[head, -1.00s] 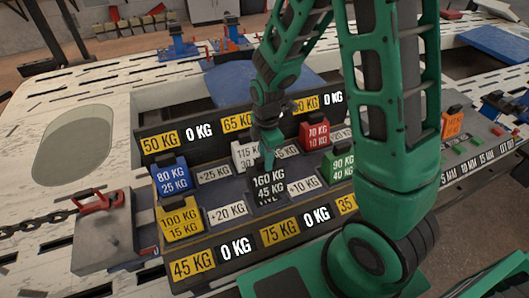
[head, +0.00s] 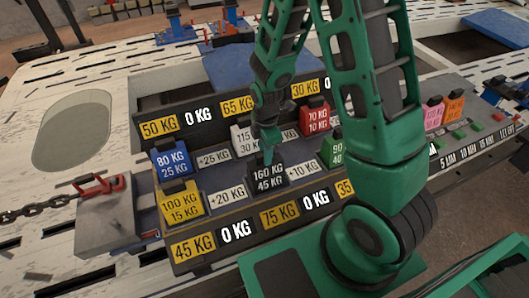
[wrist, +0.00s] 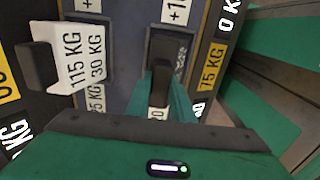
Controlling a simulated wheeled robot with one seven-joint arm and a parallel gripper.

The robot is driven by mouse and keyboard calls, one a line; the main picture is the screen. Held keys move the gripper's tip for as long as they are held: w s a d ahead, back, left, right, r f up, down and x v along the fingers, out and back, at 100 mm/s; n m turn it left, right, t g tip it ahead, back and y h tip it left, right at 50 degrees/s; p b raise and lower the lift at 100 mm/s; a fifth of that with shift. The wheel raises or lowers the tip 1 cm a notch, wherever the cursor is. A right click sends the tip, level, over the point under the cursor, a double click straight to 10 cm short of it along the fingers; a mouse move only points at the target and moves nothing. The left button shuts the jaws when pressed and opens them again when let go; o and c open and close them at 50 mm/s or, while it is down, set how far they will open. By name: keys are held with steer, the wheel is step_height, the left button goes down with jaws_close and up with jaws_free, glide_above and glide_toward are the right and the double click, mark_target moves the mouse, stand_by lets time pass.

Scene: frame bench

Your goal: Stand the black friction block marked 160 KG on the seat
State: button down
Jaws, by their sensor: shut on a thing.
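The black friction block (head: 268,176) reads 160 KG and 45 KG on its face. It is upright in the front row of the dark panel (head: 222,180), between the +20 KG and +10 KG labels. My gripper (head: 267,150) is above it, shut on its top grip. In the wrist view, the green fingers of my gripper (wrist: 161,90) close around the dark grip, with the black block (wrist: 181,50) below. The seat is not distinct; the block and gripper cover the panel there. I cannot tell whether the block's underside touches.
Near it stand a yellow block (head: 180,205), a blue block (head: 170,162), a white block (head: 243,140), a red block (head: 314,117) and a partly hidden green block (head: 333,152). Pink (head: 433,115) and orange (head: 455,107) blocks are at right. My arm hides part of the panel.

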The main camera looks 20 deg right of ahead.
steer(key=c, duration=1.5)
jaws_free()
steer(key=shift+o, duration=0.2)
steer(key=shift+r, duration=0.1)
step_height(320, 180, up, 11)
steer(key=shift+f, duration=0.2)
steer(key=shift+d, duration=0.1)
